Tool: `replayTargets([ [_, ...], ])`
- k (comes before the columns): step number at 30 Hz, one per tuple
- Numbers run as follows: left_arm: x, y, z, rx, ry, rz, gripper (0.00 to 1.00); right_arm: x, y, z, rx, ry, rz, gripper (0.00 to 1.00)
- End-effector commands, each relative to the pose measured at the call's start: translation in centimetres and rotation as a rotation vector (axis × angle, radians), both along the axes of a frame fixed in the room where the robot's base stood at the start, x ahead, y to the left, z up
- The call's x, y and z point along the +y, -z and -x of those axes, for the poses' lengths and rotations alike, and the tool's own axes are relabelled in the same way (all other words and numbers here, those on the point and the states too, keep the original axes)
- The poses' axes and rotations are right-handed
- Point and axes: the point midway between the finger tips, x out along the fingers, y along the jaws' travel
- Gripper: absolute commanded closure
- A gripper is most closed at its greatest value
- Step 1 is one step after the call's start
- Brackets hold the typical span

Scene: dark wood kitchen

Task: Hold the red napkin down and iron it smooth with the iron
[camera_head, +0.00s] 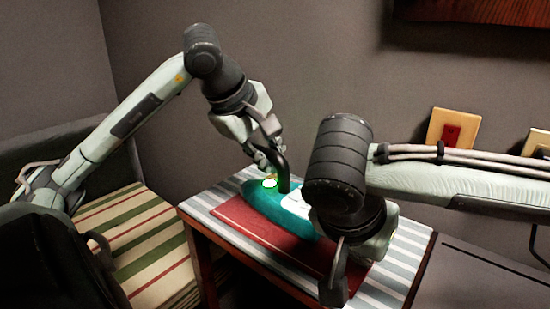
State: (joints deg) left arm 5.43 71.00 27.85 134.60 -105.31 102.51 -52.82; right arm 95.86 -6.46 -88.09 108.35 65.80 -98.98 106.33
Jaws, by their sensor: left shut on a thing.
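The red napkin (238,216) lies flat on a striped ironing surface (192,205), its right part hidden behind my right gripper. The teal and white iron (272,205) rests on top of the napkin, with its dark handle upright. My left gripper (268,160) is shut on the iron at its handle, from above and the left. My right gripper (338,285) points down over the front right part of the napkin. Its fingers overlap the napkin's edge in the picture; whether they touch it, and whether they are open or shut, I cannot tell.
A bench with a striped cushion (140,235) stands to the left of the ironing surface. A dark flat surface (475,275) is at the right. A wall plate with a red middle (450,130) is on the grey wall behind. Some striped surface shows free at the right.

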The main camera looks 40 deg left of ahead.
Motion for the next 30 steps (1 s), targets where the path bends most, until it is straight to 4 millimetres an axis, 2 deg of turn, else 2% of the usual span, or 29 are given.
replayTargets([
  [6,1.2,-0.1,0.1,-0.004,-0.005,0.001,1.00,-0.1,0.1,0.0,0.003,0.000,0.003,1.00],
  [17,1.3,-0.3,0.1,-0.005,-0.003,-0.002,1.00,-0.1,0.1,0.0,0.003,0.000,0.003,1.00],
  [30,1.3,-3.8,0.1,-0.008,-0.004,-0.003,1.00,-0.1,0.2,0.0,0.003,0.000,0.003,1.00],
])
